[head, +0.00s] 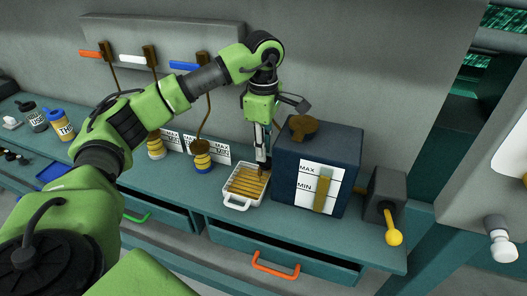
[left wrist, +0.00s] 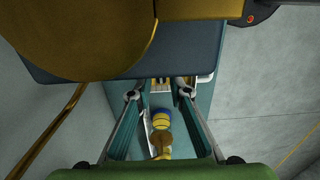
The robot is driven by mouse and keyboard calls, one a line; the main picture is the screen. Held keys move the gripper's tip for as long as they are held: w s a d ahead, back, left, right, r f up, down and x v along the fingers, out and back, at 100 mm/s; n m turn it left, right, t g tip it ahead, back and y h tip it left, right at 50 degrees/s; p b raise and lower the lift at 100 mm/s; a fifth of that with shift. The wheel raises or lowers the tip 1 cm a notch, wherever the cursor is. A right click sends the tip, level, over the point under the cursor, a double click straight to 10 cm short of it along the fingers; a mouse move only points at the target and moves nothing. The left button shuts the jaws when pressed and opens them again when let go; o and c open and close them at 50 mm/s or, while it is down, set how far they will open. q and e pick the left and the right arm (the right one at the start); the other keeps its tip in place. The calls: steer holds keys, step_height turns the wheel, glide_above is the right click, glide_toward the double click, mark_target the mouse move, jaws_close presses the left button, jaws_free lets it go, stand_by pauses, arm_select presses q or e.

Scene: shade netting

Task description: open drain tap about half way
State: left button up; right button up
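The dark blue tank (head: 345,145) stands on the bench, with a brown cap on top and a MAX/MIN gauge on its front. The tank also shows in the left wrist view (left wrist: 185,50). My left gripper (head: 264,162) points down beside the tank's left side, above the white tray. Its fingers are apart in the left wrist view (left wrist: 162,85), with nothing seen between them; the tank's edge hides the tips partly. A small brown piece (head: 261,174) shows just below the fingers and may be the drain tap; its setting cannot be told. My right gripper is out of view.
The white tray (head: 236,205) with yellow ribs sits left of the tank. A grey box (head: 385,187) with a yellow-ball lever (head: 393,237) stands right of it. Bottles with brown tubes stand further left. An orange-handled drawer (head: 275,265) lies below.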

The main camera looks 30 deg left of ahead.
arm_select(q)
step_height(320, 180, up, 10)
steer(key=shift+r, duration=0.25)
stand_by(0.6)
